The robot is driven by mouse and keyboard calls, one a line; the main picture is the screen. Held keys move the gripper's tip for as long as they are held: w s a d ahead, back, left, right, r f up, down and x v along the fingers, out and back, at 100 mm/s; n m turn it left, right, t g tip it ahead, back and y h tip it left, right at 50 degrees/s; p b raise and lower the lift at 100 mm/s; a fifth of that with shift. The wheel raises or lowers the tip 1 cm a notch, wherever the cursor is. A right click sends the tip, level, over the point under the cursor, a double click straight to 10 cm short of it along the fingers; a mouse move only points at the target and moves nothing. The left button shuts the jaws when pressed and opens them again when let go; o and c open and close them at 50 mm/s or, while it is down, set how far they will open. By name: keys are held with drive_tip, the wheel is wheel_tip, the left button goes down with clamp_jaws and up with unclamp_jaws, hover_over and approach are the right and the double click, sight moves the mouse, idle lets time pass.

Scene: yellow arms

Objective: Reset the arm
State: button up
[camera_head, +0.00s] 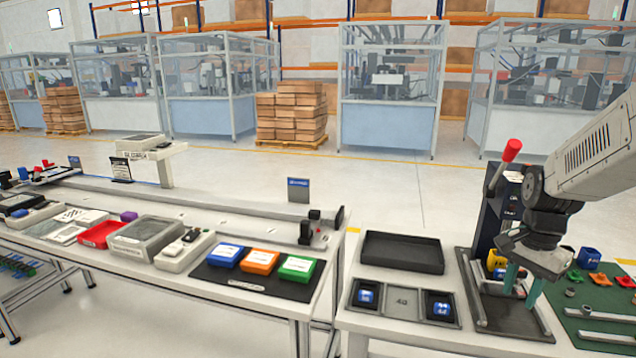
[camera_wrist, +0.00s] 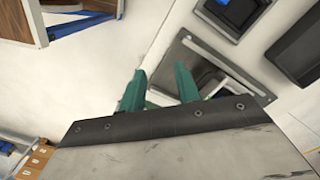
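My arm (camera_head: 595,150) reaches in from the right in the head view. My gripper (camera_head: 522,283) points down with two green fingers over the grey metal plate of the press stand. The fingers are apart with nothing visible between them. In the wrist view my gripper (camera_wrist: 160,90) shows the same two green fingers spread, above the white table edge and the grey plate (camera_wrist: 215,65). Whether the fingertips touch the plate cannot be told.
A press with a red-knobbed lever (camera_head: 511,150) stands close beside my gripper. A black tray (camera_head: 402,252) and a grey holder with blue cubes (camera_head: 402,302) lie to the left. A green mat (camera_head: 592,312) with small parts lies right.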

drive_tip(key=s+a+r+n, duration=0.3)
drive_tip(key=s+a+n, duration=0.1)
drive_tip(key=s, duration=0.3)
drive_tip(key=s+a+r+n+t, duration=0.1)
drive_tip(key=s+a+n, duration=0.3)
drive_tip(key=s, duration=0.4)
drive_tip(key=s+a+r+n, duration=0.4)
drive_tip(key=s+a, duration=0.1)
drive_tip(key=s, duration=0.2)
drive_tip(key=shift+s+a+r+n+t, duration=0.15)
drive_tip(key=shift+r+n+t, duration=0.15)
drive_tip(key=shift+r, duration=0.05)
